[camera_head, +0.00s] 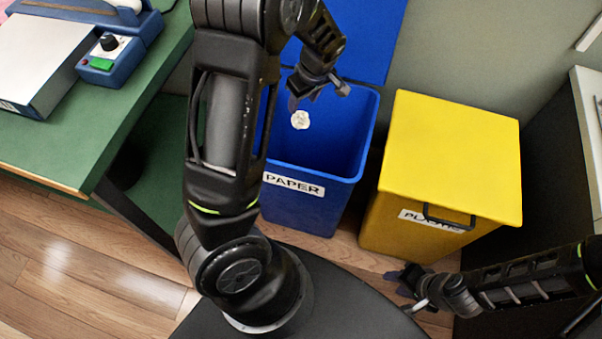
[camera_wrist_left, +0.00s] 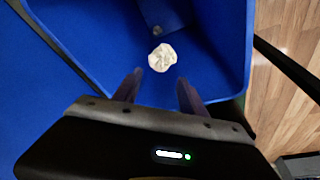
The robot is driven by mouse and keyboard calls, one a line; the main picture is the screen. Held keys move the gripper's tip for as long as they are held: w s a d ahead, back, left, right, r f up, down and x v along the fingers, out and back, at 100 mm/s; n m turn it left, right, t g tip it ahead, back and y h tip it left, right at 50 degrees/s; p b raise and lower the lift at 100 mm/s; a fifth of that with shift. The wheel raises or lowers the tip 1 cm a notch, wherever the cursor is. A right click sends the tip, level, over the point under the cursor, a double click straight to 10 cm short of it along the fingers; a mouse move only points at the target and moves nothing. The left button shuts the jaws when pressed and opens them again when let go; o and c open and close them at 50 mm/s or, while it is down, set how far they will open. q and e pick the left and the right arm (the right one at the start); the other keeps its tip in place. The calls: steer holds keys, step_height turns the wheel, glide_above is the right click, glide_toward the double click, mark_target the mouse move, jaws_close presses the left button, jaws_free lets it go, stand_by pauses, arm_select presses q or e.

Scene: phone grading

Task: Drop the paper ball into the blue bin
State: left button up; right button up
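The paper ball (camera_head: 300,120) is white and crumpled. It shows within the opening of the blue bin (camera_head: 312,205), which has a PAPER label and its lid up. My left gripper (camera_head: 317,96) is over the bin opening, pointing down. In the left wrist view its two fingers (camera_wrist_left: 159,92) are apart with nothing between them. There the paper ball (camera_wrist_left: 162,57) is beyond the fingertips, clear of them, against the blue inside of the bin (camera_wrist_left: 215,45). I cannot tell whether it is falling or resting. My right gripper (camera_head: 405,290) is empty, its fingers apart, low at the right.
A closed yellow bin (camera_head: 450,150) labelled PLASTIC stands right of the blue bin. A green table (camera_head: 95,145) at the left holds a white box (camera_head: 40,60) and a blue device (camera_head: 105,62). A dark cabinet is at the far right. Wooden floor shows at lower left.

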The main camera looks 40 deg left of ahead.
arm_select(q)
steer(key=o, duration=0.3)
steer(key=p+v, duration=0.1)
steer(key=v, duration=0.6)
steer(key=shift+r, duration=0.4)
steer(key=shift+s+d+f, duration=0.1)
steer(key=shift+s, duration=0.05)
stand_by(0.5)
